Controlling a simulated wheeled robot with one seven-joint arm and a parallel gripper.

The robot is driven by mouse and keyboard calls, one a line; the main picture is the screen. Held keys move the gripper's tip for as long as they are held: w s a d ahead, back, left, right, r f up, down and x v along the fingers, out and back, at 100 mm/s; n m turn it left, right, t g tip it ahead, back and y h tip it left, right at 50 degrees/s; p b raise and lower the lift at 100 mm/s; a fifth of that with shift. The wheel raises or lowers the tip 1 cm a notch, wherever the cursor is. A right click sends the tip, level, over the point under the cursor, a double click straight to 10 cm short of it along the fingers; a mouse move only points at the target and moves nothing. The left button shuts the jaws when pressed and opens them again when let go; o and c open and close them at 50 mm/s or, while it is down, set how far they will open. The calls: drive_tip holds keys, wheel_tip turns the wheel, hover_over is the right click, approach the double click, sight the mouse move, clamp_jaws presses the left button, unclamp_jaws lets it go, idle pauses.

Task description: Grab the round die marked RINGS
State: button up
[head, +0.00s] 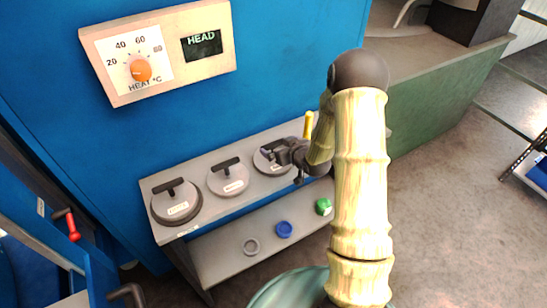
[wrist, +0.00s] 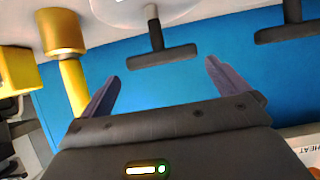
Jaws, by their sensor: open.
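Three round grey dies with dark bar handles and white labels stand in a row on the upper shelf: a left die (head: 175,208), a middle die (head: 222,184) and a right die (head: 262,164). The labels are too small to read surely, so I cannot tell which is marked RINGS. My gripper (head: 276,154) is at the right die and partly hides it. In the wrist view my gripper (wrist: 162,72) is open and empty, with a T-shaped handle (wrist: 163,57) just beyond and between its fingertips. Another handle (wrist: 287,32) shows at the upper right.
A yellow post (head: 308,124) stands close behind my gripper. The lower shelf holds a grey ring (head: 251,246), a blue round piece (head: 284,229) and a green piece (head: 323,206). A blue wall with a heat dial panel (head: 160,50) rises behind the shelf (head: 205,218).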

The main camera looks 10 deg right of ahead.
sight(274, 143)
drive_tip(key=p+x, duration=0.2)
drive_tip(key=x, duration=0.2)
drive_tip(key=shift+a+p, duration=0.15)
drive_tip(key=shift+p, duration=0.15)
drive_tip(key=shift+w+a+f, duration=0.1)
drive_tip(key=shift+w+f, duration=0.3)
drive_tip(key=shift+w, duration=0.05)
drive_tip(key=c, duration=1.7)
drive_tip(key=shift+w+r, duration=0.1)
drive_tip(key=shift+r, duration=0.05)
drive_tip(key=shift+c, duration=0.3)
